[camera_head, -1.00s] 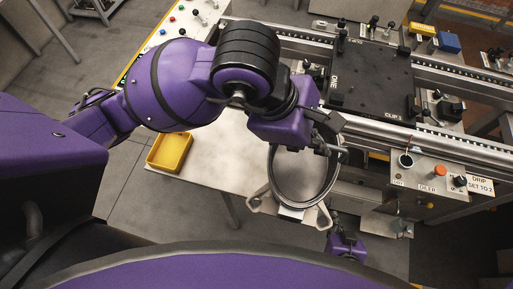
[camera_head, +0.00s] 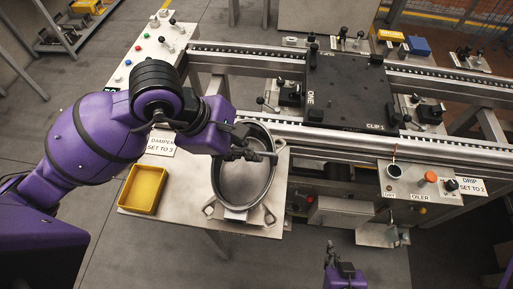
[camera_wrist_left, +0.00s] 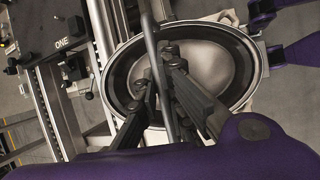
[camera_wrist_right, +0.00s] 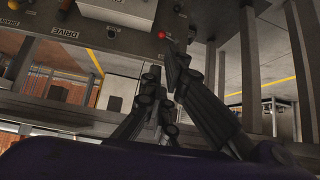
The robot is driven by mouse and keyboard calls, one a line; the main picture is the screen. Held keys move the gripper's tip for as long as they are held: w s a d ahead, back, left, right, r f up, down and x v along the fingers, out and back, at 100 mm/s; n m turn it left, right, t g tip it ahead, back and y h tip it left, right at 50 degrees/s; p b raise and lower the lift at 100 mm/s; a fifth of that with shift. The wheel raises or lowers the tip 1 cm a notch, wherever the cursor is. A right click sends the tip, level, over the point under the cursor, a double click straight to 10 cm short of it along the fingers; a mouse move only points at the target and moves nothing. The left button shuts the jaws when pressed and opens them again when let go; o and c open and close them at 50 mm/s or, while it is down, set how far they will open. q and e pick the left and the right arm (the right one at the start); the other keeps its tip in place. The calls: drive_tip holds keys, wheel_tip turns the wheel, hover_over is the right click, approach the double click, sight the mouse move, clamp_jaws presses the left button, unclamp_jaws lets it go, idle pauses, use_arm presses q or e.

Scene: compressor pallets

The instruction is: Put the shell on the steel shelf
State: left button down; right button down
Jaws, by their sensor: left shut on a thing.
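The shell is a grey, oval, open metal bowl (camera_head: 240,182) over the front right corner of a light table in the head view. Its inside also shows in the left wrist view (camera_wrist_left: 215,65). My left gripper (camera_head: 250,154) is shut on a thin bar that crosses the shell's opening. I cannot tell whether the shell touches the surface below it. My right gripper (camera_head: 330,255) is low at the bottom of the head view, apart from the shell. Its fingers (camera_wrist_right: 167,65) hold nothing that I can make out. A low metal shelf (camera_head: 75,45) stands at the far upper left.
A yellow tray (camera_head: 143,190) sits on the table left of the shell. A conveyor with a black plate (camera_head: 345,90) runs behind and to the right. An oiler panel (camera_head: 420,182) with knobs stands right. Grey floor is open at left.

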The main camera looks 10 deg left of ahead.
sight(239, 169)
use_arm(q)
drive_tip(key=shift+w+a+f, duration=0.55)
drive_tip(key=shift+a+f, duration=0.05)
drive_tip(key=shift+f, duration=1.9)
drive_tip(key=c, duration=1.9)
unclamp_jaws()
drive_tip(key=shift+a+f, duration=0.1)
drive_tip(key=shift+a, duration=0.05)
drive_tip(key=shift+o, duration=0.2)
drive_tip(key=v, duration=1.2)
drive_tip(key=shift+s, duration=0.15)
